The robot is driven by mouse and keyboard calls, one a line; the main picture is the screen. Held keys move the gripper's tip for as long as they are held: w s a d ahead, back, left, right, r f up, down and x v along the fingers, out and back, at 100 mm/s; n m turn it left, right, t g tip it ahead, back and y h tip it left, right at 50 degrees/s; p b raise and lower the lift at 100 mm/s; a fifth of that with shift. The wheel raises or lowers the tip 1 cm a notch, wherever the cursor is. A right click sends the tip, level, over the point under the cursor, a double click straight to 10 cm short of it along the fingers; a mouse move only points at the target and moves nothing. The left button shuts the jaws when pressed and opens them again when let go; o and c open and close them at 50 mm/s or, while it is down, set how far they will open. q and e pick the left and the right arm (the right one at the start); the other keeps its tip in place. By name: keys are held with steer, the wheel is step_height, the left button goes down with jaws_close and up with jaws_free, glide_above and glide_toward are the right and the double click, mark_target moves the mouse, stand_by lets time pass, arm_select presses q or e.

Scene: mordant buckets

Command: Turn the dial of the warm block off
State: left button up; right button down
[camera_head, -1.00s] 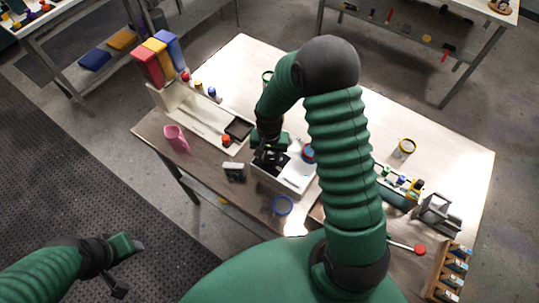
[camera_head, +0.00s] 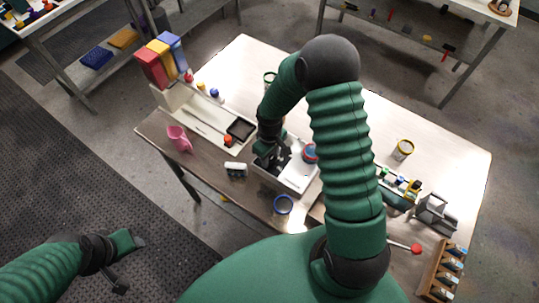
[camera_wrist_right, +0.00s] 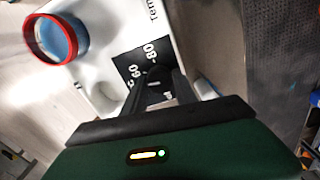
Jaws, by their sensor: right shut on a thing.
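The warm block (camera_head: 299,176) is a white box near the front middle of the table. It also shows in the wrist view (camera_wrist_right: 101,47), with a black scale plate (camera_wrist_right: 137,62) printed with numbers such as 60 and 80. My right gripper (camera_head: 270,161) is at the block's left part, over its dark scale plate. In the wrist view my right gripper (camera_wrist_right: 158,84) is shut on the dial, which is mostly hidden between the dark fingers. My left gripper (camera_head: 131,264) is open and empty, off the table at the lower left.
A red-rimmed blue bucket (camera_head: 310,153) stands on the block, close to my right arm; its rim shows in the wrist view (camera_wrist_right: 55,38). A blue-rimmed bucket (camera_head: 283,205) stands in front.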

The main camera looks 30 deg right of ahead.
steer(key=n+p, duration=0.1)
steer(key=n, duration=0.3)
steer(key=shift+s+n, duration=0.15)
steer(key=shift+n, duration=0.15)
steer(key=n+p, duration=0.2)
steer(key=n, duration=0.3)
steer(key=shift+r+p, duration=0.1)
steer(key=shift+p, duration=0.2)
steer(key=n+p, duration=0.2)
steer(key=n, duration=0.3)
steer(key=shift+n, duration=0.4)
steer(key=n+p, duration=0.1)
steer(key=n, duration=0.2)
steer(key=shift+d+p, duration=0.1)
steer(key=shift+p, duration=0.25)
steer(key=shift+w+n, duration=0.2)
steer(key=shift+n, duration=0.2)
steer(key=shift+w, duration=0.1)
steer(key=c, duration=1.2)
jaws_free()
steer(key=shift+c, duration=0.2)
steer(key=shift+o, duration=1.2)
steer(key=shift+d, duration=0.1)
